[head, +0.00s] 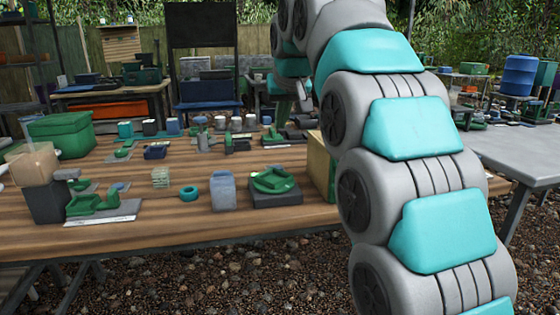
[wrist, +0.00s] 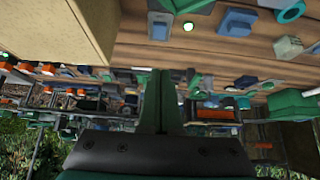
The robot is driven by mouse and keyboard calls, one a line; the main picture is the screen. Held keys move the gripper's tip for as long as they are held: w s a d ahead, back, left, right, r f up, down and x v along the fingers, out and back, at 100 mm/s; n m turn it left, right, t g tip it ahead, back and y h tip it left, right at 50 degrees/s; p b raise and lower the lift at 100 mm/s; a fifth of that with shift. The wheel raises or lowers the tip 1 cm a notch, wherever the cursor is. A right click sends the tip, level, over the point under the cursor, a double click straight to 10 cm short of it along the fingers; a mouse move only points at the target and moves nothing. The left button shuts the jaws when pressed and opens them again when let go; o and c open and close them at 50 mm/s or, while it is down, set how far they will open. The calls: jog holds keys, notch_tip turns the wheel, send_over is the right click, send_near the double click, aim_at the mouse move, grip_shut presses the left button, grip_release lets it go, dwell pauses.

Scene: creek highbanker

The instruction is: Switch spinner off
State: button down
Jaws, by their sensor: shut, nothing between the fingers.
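A round green dish on a dark square base, which looks like the spinner (head: 273,183), sits near the table's front edge in the head view. It shows partly at the top edge of the wrist view (wrist: 187,6). I cannot make out its switch or whether it is on. My gripper (wrist: 160,76) is shut and empty, its green fingers together in the middle of the wrist view. In the head view the gripper is small and partly behind my arm, so its exact place is unclear. It appears apart from the spinner, beyond it over the table.
A tan box (head: 322,165) stands just right of the spinner and fills the wrist view's upper left. Small items crowd the table's rear; bare wood (head: 150,235) shows at the front.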

send_near(274, 166)
jog(key=w+f, duration=0.1)
jog(key=w, duration=0.1)
jog(key=shift+w+a+f, duration=0.4)
jog(key=shift+s+f+b, duration=0.15)
jog(key=shift+f+b, duration=0.15)
jog(key=shift+f, duration=1)
jog(key=shift+d, duration=0.1)
jog(key=shift+s+f+t+b, duration=0.2)
jog(key=shift+f+t+b, duration=0.1)
jog(key=shift+f+b, duration=0.4)
jog(key=shift+w+r, duration=0.1)
jog(key=shift+r, duration=0.35)
jog(key=shift+r+p, duration=0.55)
jog(key=shift+r, duration=0.15)
